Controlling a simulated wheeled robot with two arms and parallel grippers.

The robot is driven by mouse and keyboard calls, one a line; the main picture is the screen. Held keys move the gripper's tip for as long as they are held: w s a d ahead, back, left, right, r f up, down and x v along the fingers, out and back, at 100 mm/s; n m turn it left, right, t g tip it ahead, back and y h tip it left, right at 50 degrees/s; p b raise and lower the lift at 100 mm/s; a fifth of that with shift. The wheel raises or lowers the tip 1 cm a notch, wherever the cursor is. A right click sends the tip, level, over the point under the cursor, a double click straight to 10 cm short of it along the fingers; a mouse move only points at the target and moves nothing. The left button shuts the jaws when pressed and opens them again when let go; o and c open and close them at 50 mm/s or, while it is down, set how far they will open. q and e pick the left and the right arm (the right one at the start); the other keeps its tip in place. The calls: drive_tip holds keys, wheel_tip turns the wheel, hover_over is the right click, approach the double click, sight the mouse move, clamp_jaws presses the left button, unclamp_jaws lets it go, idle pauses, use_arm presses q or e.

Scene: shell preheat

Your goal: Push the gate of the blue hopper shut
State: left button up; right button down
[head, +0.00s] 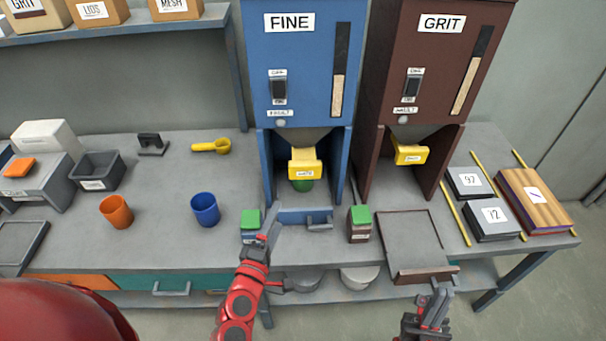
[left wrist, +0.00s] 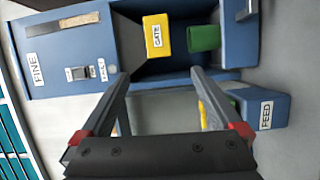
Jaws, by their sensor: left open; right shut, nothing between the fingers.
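The blue hopper (head: 295,65), labelled FINE, stands at the back of the bench. Its yellow gate (head: 305,163) sits at the chute mouth; whether it is fully open or partly shut I cannot tell. The gate also shows at the top of the left wrist view (left wrist: 158,36). A green object (head: 302,185) is just below the gate. My left gripper (head: 269,228) is open and empty, in front of the hopper, below and left of the gate, apart from it. My right gripper (head: 437,303) is shut and empty near the bench's front right edge.
A blue box (head: 250,238) marked FEED is beside my left gripper. A brown box (head: 359,231) with a green top stands right of it. The brown GRIT hopper (head: 430,70) is to the right. Blue (head: 205,209) and orange (head: 116,211) cups stand on the left.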

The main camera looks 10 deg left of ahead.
use_arm(q)
drive_tip(key=h+p, duration=0.1)
drive_tip(key=p, duration=0.2)
approach(303, 173)
drive_tip(key=w, duration=0.3)
drive_tip(key=w+d, duration=0.1)
drive_tip(key=w, duration=0.2)
drive_tip(key=w+p, duration=0.1)
drive_tip(key=w, duration=0.1)
drive_tip(key=shift+w+d, duration=0.15)
drive_tip(key=shift+w, duration=0.75)
clamp_jaws()
